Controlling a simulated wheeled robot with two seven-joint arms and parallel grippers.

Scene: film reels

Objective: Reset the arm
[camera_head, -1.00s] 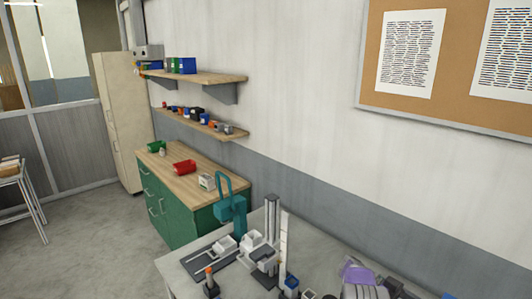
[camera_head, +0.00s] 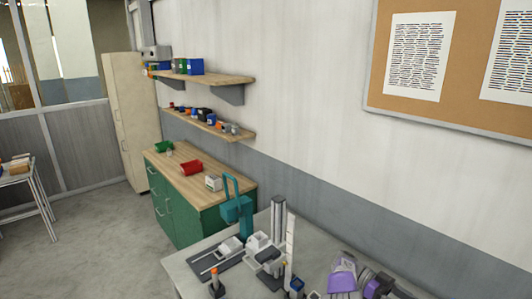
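No fingertips of my left or right gripper can be made out. The rest of the arm lies below the frame.
The workbench holds a teal press-like tool (camera_head: 236,207), a grey column stand (camera_head: 279,220), a dark plate with white parts (camera_head: 216,262) and an orange-tipped tool (camera_head: 215,283). A green cabinet (camera_head: 182,217) stands behind, under two shelves (camera_head: 215,78). Open floor lies left.

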